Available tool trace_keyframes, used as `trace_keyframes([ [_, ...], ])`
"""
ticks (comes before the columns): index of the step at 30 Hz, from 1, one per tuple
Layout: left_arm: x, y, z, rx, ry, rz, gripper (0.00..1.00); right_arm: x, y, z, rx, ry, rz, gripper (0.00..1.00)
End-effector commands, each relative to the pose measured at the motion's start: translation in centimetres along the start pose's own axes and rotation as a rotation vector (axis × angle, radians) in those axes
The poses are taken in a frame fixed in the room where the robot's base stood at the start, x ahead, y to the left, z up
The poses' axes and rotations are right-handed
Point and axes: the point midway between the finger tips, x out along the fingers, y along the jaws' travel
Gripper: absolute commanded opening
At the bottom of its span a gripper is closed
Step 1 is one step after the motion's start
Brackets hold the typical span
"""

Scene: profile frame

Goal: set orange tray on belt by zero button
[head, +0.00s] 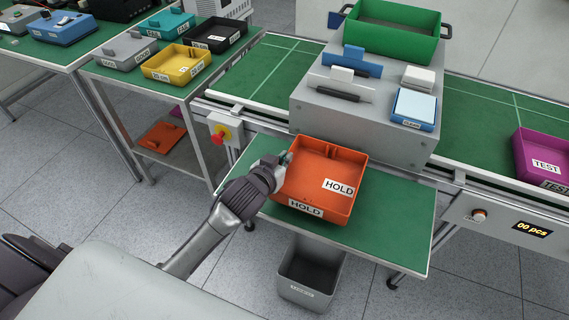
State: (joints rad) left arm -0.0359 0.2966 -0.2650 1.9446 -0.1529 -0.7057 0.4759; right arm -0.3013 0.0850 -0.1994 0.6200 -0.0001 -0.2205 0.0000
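The orange tray (315,175), with HOLD labels on its floor and front wall, is in the middle of the head view, over the green shelf in front of the grey housing. It looks empty and sits slightly turned. I cannot tell whether it rests on the shelf or is just above it. My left gripper (281,161) is at the tray's left wall and appears shut on it; the fingertips are partly hidden. The green belt (482,112) runs behind, on both sides of the housing. A round button (479,215) is beside the "00 pcs" display. My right gripper is not in view.
The grey housing (325,115) carries a green bin (385,30) and small devices. A purple TEST tray (542,158) is on the right belt. A red-and-yellow stop switch (224,131) is at left. A grey bin (309,275) stands below. The shelf's right part (395,215) is clear.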

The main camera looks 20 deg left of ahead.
Motion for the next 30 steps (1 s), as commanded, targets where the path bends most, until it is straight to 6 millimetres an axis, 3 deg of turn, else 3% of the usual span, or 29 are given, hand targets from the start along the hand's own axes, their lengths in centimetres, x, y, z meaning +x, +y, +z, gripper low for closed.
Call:
trace_keyframes([
  [5, 0.8, 0.0, 1.9, -0.001, 0.001, 0.001, 0.0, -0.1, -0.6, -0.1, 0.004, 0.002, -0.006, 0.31],
  [17, 1.0, 0.1, 2.5, -0.002, 0.002, 0.002, 0.0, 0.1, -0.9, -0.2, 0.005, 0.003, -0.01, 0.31],
  [18, 1.0, 0.1, 2.5, 0.001, -0.001, 0.001, 0.1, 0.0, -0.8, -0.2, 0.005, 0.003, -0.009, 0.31],
  [22, 1.0, 0.0, 2.5, 0.001, -0.001, 0.001, 0.31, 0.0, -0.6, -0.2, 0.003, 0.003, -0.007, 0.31],
  [30, 1.0, 0.0, 2.4, 0.001, -0.001, 0.001, 0.31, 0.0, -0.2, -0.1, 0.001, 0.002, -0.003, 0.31],
])
